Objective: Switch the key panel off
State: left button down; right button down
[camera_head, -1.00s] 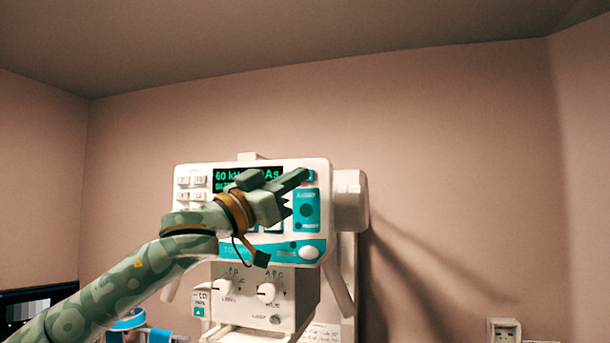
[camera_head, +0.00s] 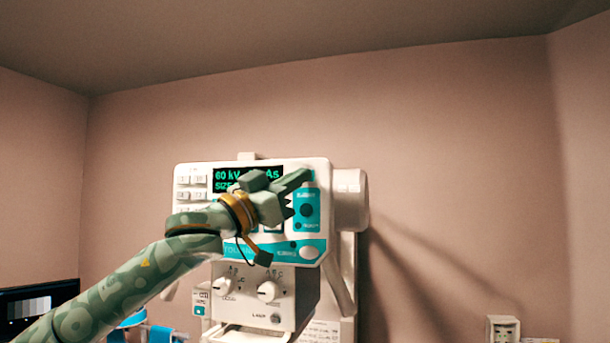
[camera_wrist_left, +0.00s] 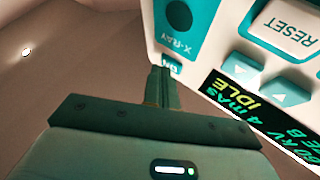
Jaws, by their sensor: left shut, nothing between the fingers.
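The key panel (camera_head: 198,222) is a white box with teal areas and a lit display (camera_head: 232,177) with green text. In the left wrist view the panel (camera_wrist_left: 226,40) shows at the upper right, and its display reads "4 mAs" and "IDLE". My left gripper (camera_head: 305,176) is shut and empty, its fingertips at the panel's upper right corner. In the left wrist view the fingertips (camera_wrist_left: 161,72) are close to a small teal key (camera_wrist_left: 171,67) with white lettering by the panel's edge. I cannot tell whether they touch it. My right gripper is not in view.
Below the panel is a white unit with two round knobs (camera_head: 268,290). A white cylinder (camera_head: 350,197) sticks out at the panel's right. A dark monitor (camera_head: 38,305) stands at the lower left.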

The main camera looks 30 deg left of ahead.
pick_arm(q)
jog(key=shift+w, duration=0.1)
dwell(0.5)
jog(key=shift+s+d, duration=0.15)
jog(key=shift+s, duration=0.7)
jog(key=shift+s+d+b, duration=0.2)
jog(key=shift+s, duration=0.6)
jog(key=shift+s+d+b, duration=0.2)
jog(key=shift+s+b, duration=0.05)
jog(key=shift+s, duration=0.55)
jog(key=shift+s+d+b, duration=0.2)
jog(key=shift+s, duration=0.6)
